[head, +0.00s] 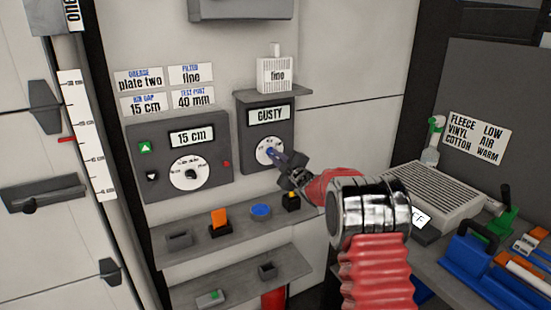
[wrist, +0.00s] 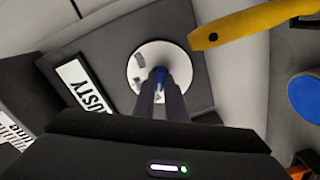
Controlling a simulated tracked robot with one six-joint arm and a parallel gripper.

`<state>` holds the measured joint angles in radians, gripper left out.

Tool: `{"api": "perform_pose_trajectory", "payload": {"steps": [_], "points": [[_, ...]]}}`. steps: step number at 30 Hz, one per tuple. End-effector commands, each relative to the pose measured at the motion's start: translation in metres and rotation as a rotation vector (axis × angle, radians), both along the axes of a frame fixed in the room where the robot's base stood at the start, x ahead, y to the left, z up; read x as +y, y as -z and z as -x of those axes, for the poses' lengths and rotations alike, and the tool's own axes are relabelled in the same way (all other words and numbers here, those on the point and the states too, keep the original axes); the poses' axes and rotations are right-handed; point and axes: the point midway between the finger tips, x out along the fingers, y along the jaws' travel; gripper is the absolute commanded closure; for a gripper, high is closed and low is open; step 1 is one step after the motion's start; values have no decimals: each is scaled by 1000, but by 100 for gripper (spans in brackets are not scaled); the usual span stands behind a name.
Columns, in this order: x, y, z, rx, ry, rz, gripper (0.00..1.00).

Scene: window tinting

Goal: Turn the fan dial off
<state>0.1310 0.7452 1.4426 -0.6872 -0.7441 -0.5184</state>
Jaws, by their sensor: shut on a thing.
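The fan dial (head: 270,151) is a white round face with a blue knob, low on a dark grey wall box (head: 252,180) whose display reads GUSTY (head: 269,114). My gripper (head: 279,160) reaches it from the right and is shut on the dial's blue knob. In the wrist view the white dial face (wrist: 145,60) lies straight ahead, with the blue knob (wrist: 160,74) between my fingertips (wrist: 161,82). My fingers hide part of the dial's markings, and I cannot read its setting.
A second panel (head: 215,188) with a 15 cm display and a larger dial (head: 190,172) is at the left. Below runs a shelf (head: 200,251) with an orange piece (head: 219,217) and a blue disc (head: 261,211). A yellow bar (wrist: 250,24) is close beside the dial in the wrist view.

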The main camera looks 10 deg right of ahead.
Motion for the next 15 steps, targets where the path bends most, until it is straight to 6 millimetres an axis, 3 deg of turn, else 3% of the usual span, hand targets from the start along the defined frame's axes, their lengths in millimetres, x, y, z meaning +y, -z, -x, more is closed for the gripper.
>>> {"api": "perform_pose_trajectory", "payload": {"steps": [8,9,15], "points": [[2,7,1,10,-4,4,100],[2,7,1,11,-4,4,88],[2,5,1,7,-3,2,74]]}}
